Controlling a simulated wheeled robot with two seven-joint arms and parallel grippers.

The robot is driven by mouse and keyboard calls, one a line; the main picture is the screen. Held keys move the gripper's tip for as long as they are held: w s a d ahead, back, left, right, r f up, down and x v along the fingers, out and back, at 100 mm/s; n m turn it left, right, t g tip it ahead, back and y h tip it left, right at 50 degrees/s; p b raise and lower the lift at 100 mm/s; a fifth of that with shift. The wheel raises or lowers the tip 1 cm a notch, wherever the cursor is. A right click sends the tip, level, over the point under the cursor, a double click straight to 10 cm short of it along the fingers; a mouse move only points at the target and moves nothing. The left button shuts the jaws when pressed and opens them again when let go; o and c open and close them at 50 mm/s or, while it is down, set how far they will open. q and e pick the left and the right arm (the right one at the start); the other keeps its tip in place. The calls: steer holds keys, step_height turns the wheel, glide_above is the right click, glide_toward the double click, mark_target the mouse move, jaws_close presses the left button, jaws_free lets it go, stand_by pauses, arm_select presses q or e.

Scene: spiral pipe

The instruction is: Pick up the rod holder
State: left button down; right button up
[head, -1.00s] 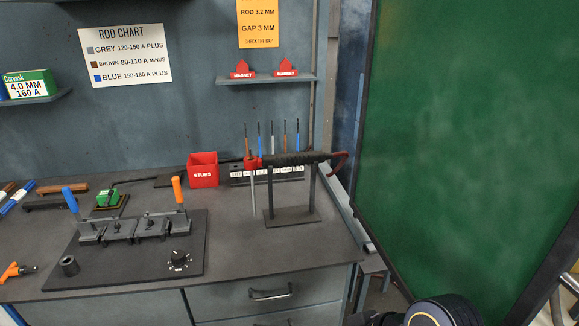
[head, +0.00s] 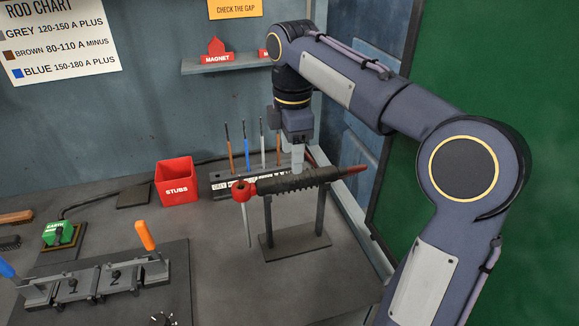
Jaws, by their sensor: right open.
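The rod holder (head: 290,182) has a black ribbed grip, a red head at its left end and a red tip at its right end. It lies across a dark two-post stand (head: 293,243) on the bench. A thin grey rod hangs down from its red head. My right gripper (head: 297,160) points down from above, directly over the middle of the grip. It is open, its pale fingers at the grip's upper edge from this angle. I cannot tell whether they touch it. My left gripper is out of view.
A rack (head: 250,174) with several upright rods stands just behind the holder. A red STUBS box (head: 177,181) is to its left. A clamp fixture (head: 110,280) is at front left. A green screen (head: 480,60) stands at right.

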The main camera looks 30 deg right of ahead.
mark_target(290, 176)
steer(key=shift+w+f, duration=0.2)
steer(key=shift+f, duration=0.05)
step_height(290, 176, down, 7)
steer(key=shift+w+r, duration=0.1)
steer(key=shift+w, duration=0.05)
steer(key=shift+c, duration=0.2)
steer(key=c, duration=1)
step_height(290, 176, up, 10)
steer(key=shift+a+p, duration=0.1)
steer(key=shift+p, duration=0.3)
